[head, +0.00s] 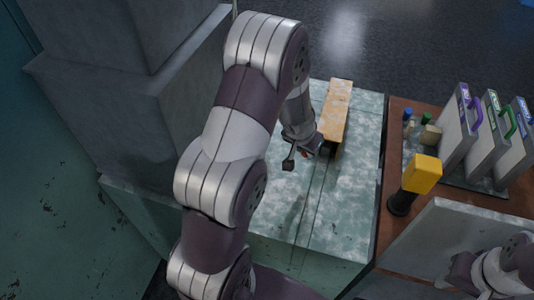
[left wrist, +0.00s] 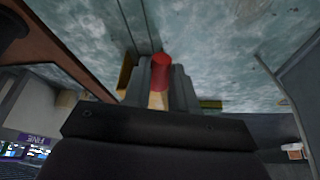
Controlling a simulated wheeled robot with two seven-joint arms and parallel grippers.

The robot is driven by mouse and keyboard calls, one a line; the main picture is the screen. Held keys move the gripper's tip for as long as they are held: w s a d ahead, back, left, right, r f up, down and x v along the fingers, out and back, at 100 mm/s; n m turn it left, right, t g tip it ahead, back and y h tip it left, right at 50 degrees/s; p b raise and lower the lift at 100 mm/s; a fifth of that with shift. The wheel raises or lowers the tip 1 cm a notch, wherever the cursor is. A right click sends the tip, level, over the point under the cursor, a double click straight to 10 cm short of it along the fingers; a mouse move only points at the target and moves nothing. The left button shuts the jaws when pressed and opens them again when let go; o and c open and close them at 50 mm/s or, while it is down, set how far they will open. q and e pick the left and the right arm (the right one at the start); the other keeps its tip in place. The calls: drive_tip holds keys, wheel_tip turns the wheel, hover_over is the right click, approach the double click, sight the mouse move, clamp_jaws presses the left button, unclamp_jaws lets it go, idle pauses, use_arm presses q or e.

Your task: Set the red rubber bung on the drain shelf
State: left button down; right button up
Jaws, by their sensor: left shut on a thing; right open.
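The red rubber bung (left wrist: 161,72) is held between the fingers of my left gripper (left wrist: 162,84) in the left wrist view. In the head view my left gripper (head: 303,156) is over the mottled green bench, with only a speck of red showing at it. A long, raised, yellowish wooden shelf (head: 337,108), which looks like the drain shelf, stands just beyond and to the right of it. The gap between bung and shelf is hard to judge. My right gripper (head: 462,272) is open at the lower right, partly cut from clear view and away from the bung.
The green bench (head: 358,190) is bare in front of the shelf. To the right, a brown-topped table (head: 393,165) carries a yellow-headed black device (head: 421,175), several upright panels (head: 462,130) and small bottles. A grey block (head: 150,110) stands at the left.

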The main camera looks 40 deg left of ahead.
use_arm(q)
drive_tip(key=shift+a, duration=0.4)
drive_tip(key=s+a+f+b, duration=0.1)
drive_tip(key=a, duration=0.3)
drive_tip(key=a+f+b, duration=0.1)
drive_tip(key=a+f, duration=0.1)
drive_tip(key=a, duration=0.2)
drive_tip(key=s+a+f+b, duration=0.1)
drive_tip(key=a+b, duration=0.1)
drive_tip(key=a, duration=0.2)
drive_tip(key=shift+s+a+f, duration=0.15)
drive_tip(key=shift+s+f, duration=0.15)
drive_tip(key=shift+f, duration=0.1)
drive_tip(key=shift+a+f, duration=0.2)
drive_tip(key=shift+f, duration=0.1)
wheel_tip(320, 180, down, 4)
drive_tip(key=shift+r+b, duration=0.15)
drive_tip(key=shift+b, duration=0.2)
drive_tip(key=c, duration=0.6)
unclamp_jaws()
drive_tip(key=shift+c, duration=0.2)
